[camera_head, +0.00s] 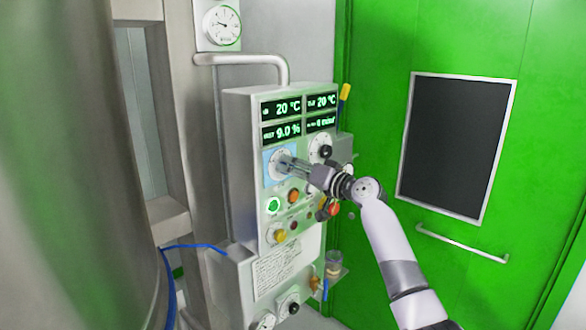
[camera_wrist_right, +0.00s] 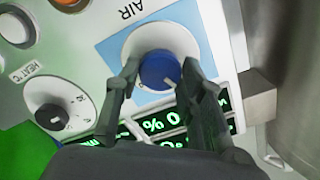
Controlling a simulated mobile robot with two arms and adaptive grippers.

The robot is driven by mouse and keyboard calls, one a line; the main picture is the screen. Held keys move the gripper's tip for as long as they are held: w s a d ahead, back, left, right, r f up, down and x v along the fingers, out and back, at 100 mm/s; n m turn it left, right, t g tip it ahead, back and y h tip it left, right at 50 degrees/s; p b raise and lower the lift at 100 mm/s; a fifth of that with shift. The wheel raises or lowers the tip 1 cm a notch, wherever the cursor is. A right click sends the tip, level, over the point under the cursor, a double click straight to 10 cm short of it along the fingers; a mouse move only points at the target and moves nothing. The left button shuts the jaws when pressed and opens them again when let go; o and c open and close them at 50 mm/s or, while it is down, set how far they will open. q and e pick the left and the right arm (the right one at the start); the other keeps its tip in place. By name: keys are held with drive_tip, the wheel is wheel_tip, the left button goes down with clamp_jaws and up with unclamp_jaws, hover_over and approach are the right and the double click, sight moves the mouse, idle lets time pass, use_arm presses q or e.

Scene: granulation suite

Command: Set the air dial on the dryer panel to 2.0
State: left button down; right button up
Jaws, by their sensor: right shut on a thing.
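The dryer panel (camera_head: 262,232) is a pale grey box with green-lit displays reading 20 °C, 20 °C, 9.0 % and 0. The air dial (camera_wrist_right: 160,70) is a blue knob on a white disc (camera_wrist_right: 141,40) in a light blue square labelled AIR. In the head view the light blue square (camera_head: 268,171) shows on the panel's left, with the knob hidden by my gripper. My right gripper (camera_head: 287,165) reaches it from the right. In the wrist view its two fingers (camera_wrist_right: 160,78) are shut on either side of the blue knob. The dial's setting is not readable. My left gripper is not in view.
A black HEAT °C knob (camera_wrist_right: 50,113) sits beside the air dial. A round gauge (camera_head: 222,25) hangs above. A green door (camera_head: 380,45) with a dark window stands right. A large metal vessel (camera_head: 75,120) fills the left.

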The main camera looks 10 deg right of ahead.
drive_tip(key=shift+m+p, duration=0.75)
drive_tip(key=shift+m, duration=1.55)
drive_tip(key=o, duration=1.1)
drive_tip(key=shift+o, duration=0.2)
drive_tip(key=shift+d, duration=0.1)
drive_tip(key=v, duration=1.2)
